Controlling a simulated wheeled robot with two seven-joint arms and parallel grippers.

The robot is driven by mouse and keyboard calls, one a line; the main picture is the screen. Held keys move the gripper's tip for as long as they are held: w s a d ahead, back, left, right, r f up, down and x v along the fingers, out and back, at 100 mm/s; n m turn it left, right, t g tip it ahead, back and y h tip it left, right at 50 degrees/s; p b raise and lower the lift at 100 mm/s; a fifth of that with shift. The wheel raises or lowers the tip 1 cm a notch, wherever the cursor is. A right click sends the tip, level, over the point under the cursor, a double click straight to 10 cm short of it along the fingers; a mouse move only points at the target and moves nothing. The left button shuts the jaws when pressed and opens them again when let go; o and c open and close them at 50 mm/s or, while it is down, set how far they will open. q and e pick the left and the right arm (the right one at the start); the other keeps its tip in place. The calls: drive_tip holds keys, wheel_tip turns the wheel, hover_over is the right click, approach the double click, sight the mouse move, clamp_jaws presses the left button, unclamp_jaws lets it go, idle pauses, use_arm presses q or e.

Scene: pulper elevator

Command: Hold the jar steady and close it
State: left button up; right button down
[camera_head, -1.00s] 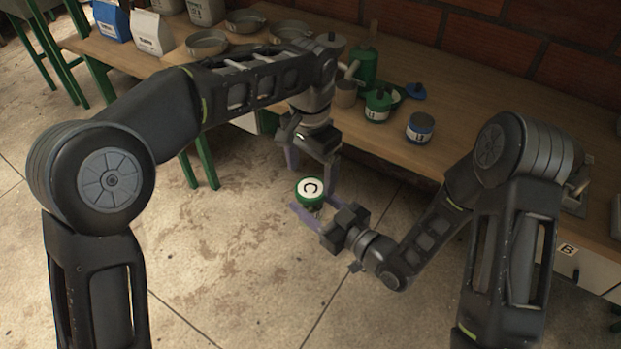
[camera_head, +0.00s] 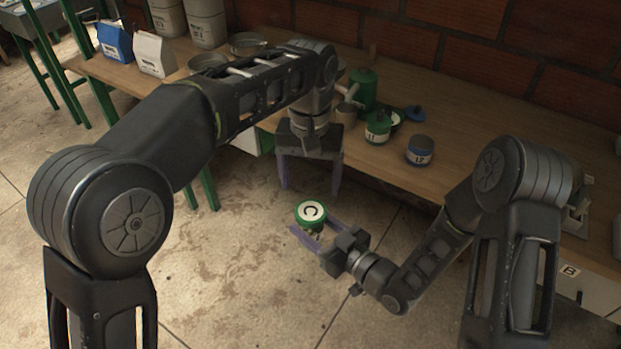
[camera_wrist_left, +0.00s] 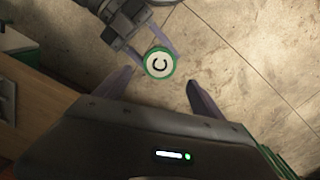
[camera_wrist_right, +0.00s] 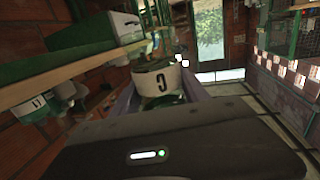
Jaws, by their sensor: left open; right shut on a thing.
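A jar (camera_head: 311,215) with a green rim and a white face marked C is held over the floor in front of the bench. My right gripper (camera_head: 309,230) is shut around its sides. The jar also shows in the right wrist view (camera_wrist_right: 160,82) between the fingers, and in the left wrist view (camera_wrist_left: 159,63). My left gripper (camera_head: 310,188) is open and empty, fingers pointing down, above and behind the jar and apart from it. In the left wrist view the marked face lies just beyond the gap between its fingertips. I cannot tell whether that face is a seated lid.
The wooden bench (camera_head: 468,150) runs along the brick wall. On it stand a green jar L1 (camera_head: 377,128), a blue-banded jar (camera_head: 420,150), a blue lid (camera_head: 414,114), a green canister (camera_head: 363,88), pans (camera_head: 248,43) and bags (camera_head: 153,54). The floor (camera_head: 240,270) is clear.

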sight(311, 211)
use_arm(q)
drive_tip(key=shift+f, duration=0.1)
idle(0.3)
drive_tip(key=shift+d+f, duration=0.1)
drive_tip(key=shift+f, duration=3.8)
drive_tip(key=shift+s, duration=0.1)
drive_tip(key=c, duration=1.5)
drive_tip(key=o, duration=1.7)
drive_tip(key=shift+c, duration=0.2)
drive_tip(key=shift+r, duration=0.1)
wheel_tip(311, 211, up, 7)
drive_tip(key=shift+r, duration=0.15)
